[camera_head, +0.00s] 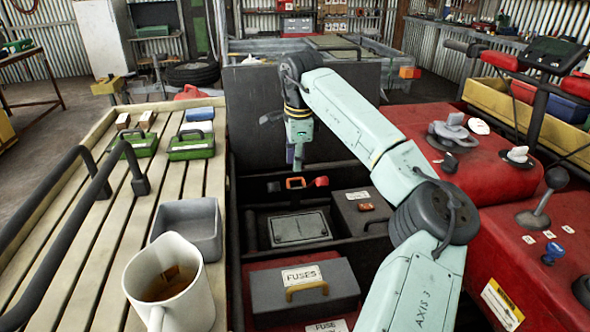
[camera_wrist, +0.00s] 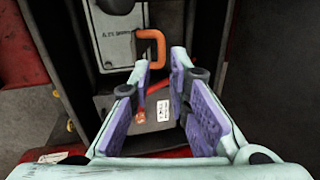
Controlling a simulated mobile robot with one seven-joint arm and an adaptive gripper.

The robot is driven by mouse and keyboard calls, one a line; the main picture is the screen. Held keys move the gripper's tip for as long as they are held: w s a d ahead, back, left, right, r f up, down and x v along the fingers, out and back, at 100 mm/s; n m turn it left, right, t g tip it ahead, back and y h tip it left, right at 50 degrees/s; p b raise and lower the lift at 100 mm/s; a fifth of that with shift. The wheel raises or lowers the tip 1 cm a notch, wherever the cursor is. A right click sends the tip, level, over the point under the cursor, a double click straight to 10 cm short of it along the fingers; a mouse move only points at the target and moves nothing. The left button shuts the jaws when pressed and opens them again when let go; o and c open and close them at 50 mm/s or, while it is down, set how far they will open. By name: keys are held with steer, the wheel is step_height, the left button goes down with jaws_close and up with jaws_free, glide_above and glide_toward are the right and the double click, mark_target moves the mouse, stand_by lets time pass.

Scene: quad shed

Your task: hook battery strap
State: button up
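My gripper (camera_head: 296,160) hangs above the open bay. In the wrist view my gripper (camera_wrist: 161,68) has its two purple-padded fingers apart, with nothing between the pads. An orange loop (camera_head: 295,183) stands at the far side of the bay, below my fingertips. The orange loop (camera_wrist: 150,46) is just beyond the fingertips in the wrist view. A red tab (camera_head: 321,181) is right of the loop; I cannot tell whether it belongs to the strap. A flat grey lidded block (camera_head: 298,229), perhaps the battery, sits in the bay.
A grey box (camera_head: 350,224) with a white label is right of the block. A fuses box (camera_head: 268,292) stands in front. The raised dark panel (camera_head: 255,115) is behind the bay. A mug (camera_head: 188,310) and a grey tray (camera_head: 178,216) stand on the slatted rack at left.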

glide_above(295, 194)
steer(key=w, duration=0.2)
steer(key=x, duration=0.4)
steer(key=shift+s+d+f+p, duration=0.15)
steer(key=shift+s+f+p, duration=0.1)
steer(key=shift+f+p, duration=0.2)
jaws_close()
